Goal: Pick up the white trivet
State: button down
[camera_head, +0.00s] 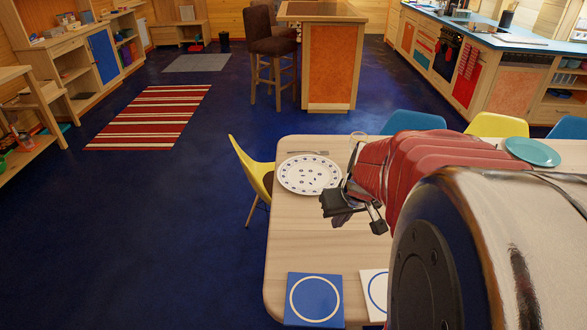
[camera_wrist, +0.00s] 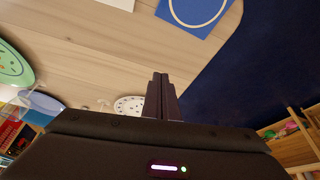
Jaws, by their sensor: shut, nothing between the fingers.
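The white trivet (camera_head: 371,284) is a flat white square with a blue ring, lying on the table beside the blue trivet. My arm hides its right part in the head view. Only a small white piece of it (camera_wrist: 120,3) shows at the top edge of the wrist view. My gripper (camera_head: 352,208) is above the table, behind the trivet and near the plate, apart from the trivet. In the wrist view its two fingers (camera_wrist: 160,94) are together with nothing between them.
The blue trivet (camera_head: 315,299) lies left of the white one, at the table's (camera_head: 292,237) left edge. A dotted white plate (camera_head: 309,174) with a fork (camera_head: 308,153) lies behind. A yellow chair (camera_head: 251,174) stands at the left. A teal plate (camera_head: 532,152) lies far right. Bare wood separates plate and trivets.

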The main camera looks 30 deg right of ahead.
jog(key=s+d+f+m, duration=0.1)
jog(key=s+d+f, duration=0.1)
jog(key=d, duration=0.3)
jog(key=s+d+f+m, duration=0.1)
jog(key=s+d+f, duration=0.1)
jog(key=d+f, duration=0.3)
jog(key=s+d+f+g, duration=0.1)
jog(key=s+d+f, duration=0.1)
jog(key=d, duration=0.4)
jog(key=shift+s+d+f+m+h, duration=0.4)
jog(key=shift+f, duration=0.45)
jog(key=shift+f, duration=0.1)
jog(key=shift+x, duration=4.85)
jog(key=shift+s+a, duration=0.55)
jog(key=shift+s, duration=0.25)
jog(key=shift+s+a, duration=0.55)
jog(key=shift+s, duration=0.3)
